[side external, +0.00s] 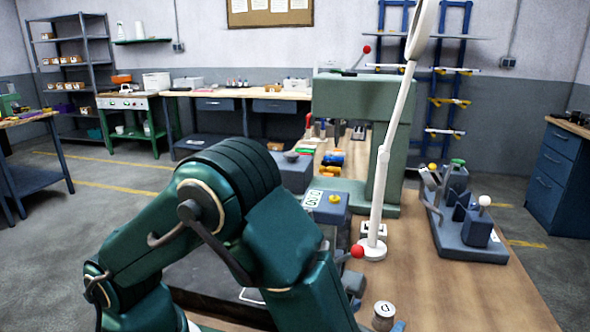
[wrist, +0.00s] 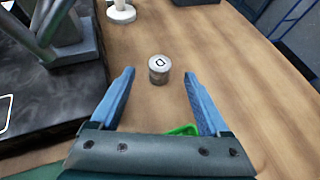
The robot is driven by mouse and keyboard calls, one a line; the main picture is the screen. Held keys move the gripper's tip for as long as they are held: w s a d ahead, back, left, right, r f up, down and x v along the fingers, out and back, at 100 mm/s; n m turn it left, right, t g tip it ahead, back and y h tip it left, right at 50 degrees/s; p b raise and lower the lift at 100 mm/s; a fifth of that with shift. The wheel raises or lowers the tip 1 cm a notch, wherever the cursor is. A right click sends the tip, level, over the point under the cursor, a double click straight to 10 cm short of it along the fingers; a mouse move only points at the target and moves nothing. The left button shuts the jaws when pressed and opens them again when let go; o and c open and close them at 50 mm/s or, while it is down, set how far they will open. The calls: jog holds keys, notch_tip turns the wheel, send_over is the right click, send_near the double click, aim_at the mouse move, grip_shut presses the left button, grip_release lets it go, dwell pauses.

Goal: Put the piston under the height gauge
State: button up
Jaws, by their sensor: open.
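The piston is a short grey metal cylinder with a dark mark on its top (wrist: 159,70). It stands upright on the wooden bench, and it shows at the bottom edge of the side external view (side external: 383,317). My gripper (wrist: 159,76) is open, with blue fingers on either side of the piston in the wrist picture. I cannot tell whether the fingertips are down at its height. What looks like the height gauge, with a blue head (side external: 327,203), stands on a dark plate. Its grey base (wrist: 74,46) shows at upper left in the wrist view. My arm hides much of it.
A white lamp (side external: 373,249) stands on the bench behind the piston. A blue-grey fixture (side external: 470,235) is at the right. A green object (wrist: 183,130) shows between my fingers near the palm. The dark plate (wrist: 50,100) edges the left. Bench right of the piston is clear.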

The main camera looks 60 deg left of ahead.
aim_at(385, 309)
jog(key=shift+x, duration=2.5)
jog(key=shift+c, duration=0.3)
grip_shut()
